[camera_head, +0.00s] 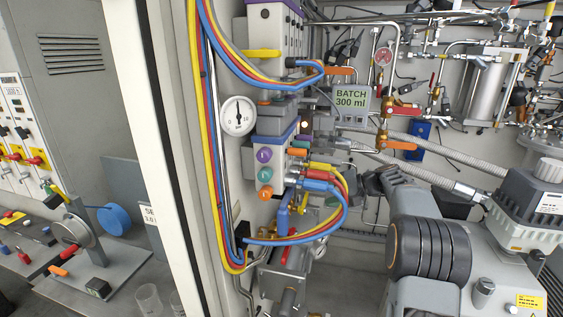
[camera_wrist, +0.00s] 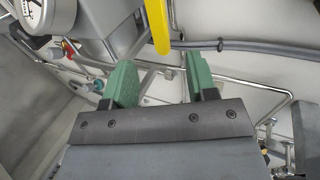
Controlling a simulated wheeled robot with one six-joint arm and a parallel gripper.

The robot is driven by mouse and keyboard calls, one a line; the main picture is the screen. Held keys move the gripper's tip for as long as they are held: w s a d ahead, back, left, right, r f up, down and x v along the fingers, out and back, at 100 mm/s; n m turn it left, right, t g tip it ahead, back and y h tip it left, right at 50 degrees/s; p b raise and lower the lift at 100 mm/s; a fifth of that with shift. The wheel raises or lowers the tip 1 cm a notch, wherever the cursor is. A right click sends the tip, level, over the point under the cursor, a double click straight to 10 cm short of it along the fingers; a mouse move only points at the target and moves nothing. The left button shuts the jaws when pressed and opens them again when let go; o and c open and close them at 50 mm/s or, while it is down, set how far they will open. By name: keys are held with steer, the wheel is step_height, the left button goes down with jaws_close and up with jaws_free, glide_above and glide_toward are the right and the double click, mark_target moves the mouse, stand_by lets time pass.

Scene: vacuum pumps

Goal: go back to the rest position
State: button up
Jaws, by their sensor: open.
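My gripper (camera_wrist: 162,78) shows in the wrist view with two green fingers spread apart. It is open, with nothing between the fingers. A yellow bar (camera_wrist: 158,25) appears just beyond the gap between the fingertips; I cannot tell how far off it is. A round gauge (camera_wrist: 40,14) is at the upper left of that view. In the head view I cannot make out the fingers for sure.
In the head view, a white gauge (camera_head: 238,115) and looping coloured hoses (camera_head: 345,205) are at the centre. A white cabinet post (camera_head: 148,130) stands left. Steel pipes (camera_wrist: 240,82) cross behind the fingers in the wrist view.

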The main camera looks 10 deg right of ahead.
steer(key=s+a+h, duration=0.1)
steer(key=s+a, duration=0.1)
steer(key=s+a+g+h+b, duration=0.1)
steer(key=s, duration=0.2)
steer(key=s+a+h, duration=0.1)
steer(key=s+a, duration=0.1)
steer(key=shift+s+a+f+n, duration=0.2)
steer(key=shift+s+a+n, duration=0.05)
steer(key=shift+a+n, duration=0.05)
steer(key=s+f+n+h+b, duration=0.1)
steer(key=s+f+h, duration=0.2)
steer(key=s, duration=0.4)
steer(key=s+a+f+n+h+b, duration=0.1)
steer(key=s+f+h, duration=0.2)
steer(key=s, duration=0.5)
steer(key=s+f+n+h+b, duration=0.1)
steer(key=s+f+h, duration=0.2)
steer(key=s, duration=0.5)
steer(key=shift+s+a+f+n+t, duration=0.2)
steer(key=shift+f+n+t, duration=0.05)
steer(key=shift+n+t, duration=0.05)
